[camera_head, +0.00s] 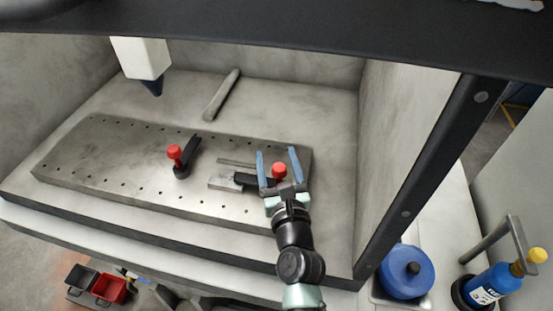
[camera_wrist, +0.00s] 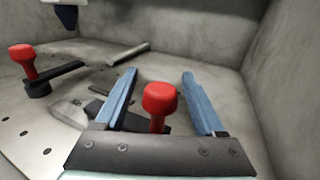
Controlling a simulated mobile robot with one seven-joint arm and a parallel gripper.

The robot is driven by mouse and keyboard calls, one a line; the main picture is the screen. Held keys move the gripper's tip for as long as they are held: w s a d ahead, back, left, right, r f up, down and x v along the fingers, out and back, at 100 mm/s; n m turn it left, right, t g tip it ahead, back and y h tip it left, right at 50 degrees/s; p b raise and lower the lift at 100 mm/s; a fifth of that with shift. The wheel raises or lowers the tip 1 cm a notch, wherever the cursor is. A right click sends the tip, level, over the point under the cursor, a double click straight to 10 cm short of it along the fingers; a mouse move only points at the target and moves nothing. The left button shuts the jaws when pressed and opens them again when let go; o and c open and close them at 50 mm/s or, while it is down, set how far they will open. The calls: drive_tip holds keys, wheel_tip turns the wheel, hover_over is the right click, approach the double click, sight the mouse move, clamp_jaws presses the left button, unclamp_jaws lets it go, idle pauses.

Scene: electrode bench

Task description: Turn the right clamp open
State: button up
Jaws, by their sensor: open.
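The right clamp has a red knob (camera_head: 279,170) and a black arm (camera_head: 243,179) that points left over a small metal block (camera_head: 222,181) on the perforated plate. My gripper (camera_head: 278,152) is open, with its two blue fingers on either side of the red knob. In the wrist view the red knob (camera_wrist: 160,98) stands between the fingers of my gripper (camera_wrist: 158,85), with a gap visible on each side. The left clamp, with a red knob (camera_head: 174,152) and a black arm (camera_head: 190,150), stands apart to the left; it also shows in the wrist view (camera_wrist: 24,58).
The perforated metal plate (camera_head: 95,145) covers much of the bench. A grey bar (camera_head: 222,95) lies behind it. A white tool head with a dark tip (camera_head: 152,86) hangs at the back left. A wall (camera_head: 400,130) and a dark post (camera_head: 425,165) bound the right side.

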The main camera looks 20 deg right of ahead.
drive_tip(key=shift+c, duration=0.3)
clamp_jaws()
idle(1.1)
